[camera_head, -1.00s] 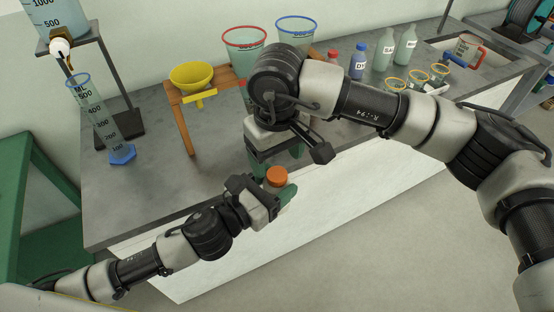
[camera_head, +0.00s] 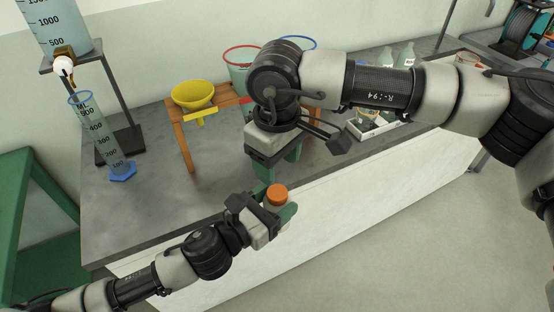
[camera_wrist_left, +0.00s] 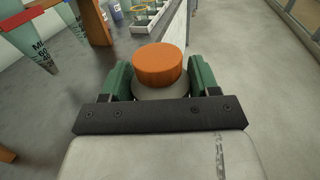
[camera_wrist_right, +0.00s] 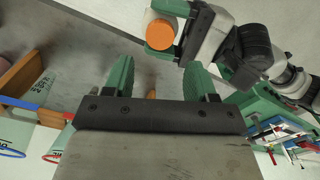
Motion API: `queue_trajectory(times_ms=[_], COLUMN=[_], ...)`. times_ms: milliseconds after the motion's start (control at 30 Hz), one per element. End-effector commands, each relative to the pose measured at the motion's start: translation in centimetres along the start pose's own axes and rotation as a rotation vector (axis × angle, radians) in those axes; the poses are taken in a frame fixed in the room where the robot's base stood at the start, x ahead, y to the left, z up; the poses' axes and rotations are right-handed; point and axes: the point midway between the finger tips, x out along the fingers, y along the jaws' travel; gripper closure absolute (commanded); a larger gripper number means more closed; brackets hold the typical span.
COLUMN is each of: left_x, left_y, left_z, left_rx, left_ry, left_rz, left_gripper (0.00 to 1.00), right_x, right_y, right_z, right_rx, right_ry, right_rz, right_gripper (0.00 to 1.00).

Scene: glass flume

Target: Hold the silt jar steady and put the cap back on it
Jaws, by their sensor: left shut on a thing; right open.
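The silt jar (camera_wrist_left: 160,91) is a pale, squat container with an orange cap (camera_wrist_left: 160,64) on top, looking level. The cap also shows in the head view (camera_head: 277,193) and right wrist view (camera_wrist_right: 160,33). My left gripper (camera_head: 283,214) is shut on the jar's body, one green finger on each side, and holds it upright in front of the bench edge. My right gripper (camera_head: 279,172) is open and empty, just behind and above the jar, fingers pointing down. The cap is outside its fingers. Whether the cap is screwed tight cannot be told.
The grey bench (camera_head: 145,205) carries a yellow funnel (camera_head: 193,95) on a wooden stand (camera_head: 185,143) and a measuring cylinder (camera_head: 97,130) on a blue base. A white tray (camera_head: 372,127) stands farther right. The floor in front is clear.

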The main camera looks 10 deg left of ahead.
Motion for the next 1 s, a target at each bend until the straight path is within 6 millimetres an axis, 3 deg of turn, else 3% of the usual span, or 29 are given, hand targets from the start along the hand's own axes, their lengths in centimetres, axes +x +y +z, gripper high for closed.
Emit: queue_trajectory(times_ms=[167,600,1000], left_x=[0.0,0.0,0.0], left_y=[0.0,0.0,0.0], left_z=[0.1,0.1,0.1], left_rx=[0.000,0.000,0.000], left_ry=[-0.001,-0.001,-0.001], left_rz=[0.000,0.000,0.000], left_gripper=[1.00,1.00,1.00], right_x=[1.1,7.2,8.0], right_y=[0.0,0.0,0.0], right_z=[0.0,0.0,0.0], right_rx=[0.001,0.002,0.001], right_ry=[-0.002,-0.001,0.000], right_rz=[0.001,-0.001,0.001], right_gripper=[0.43,0.43,0.43])
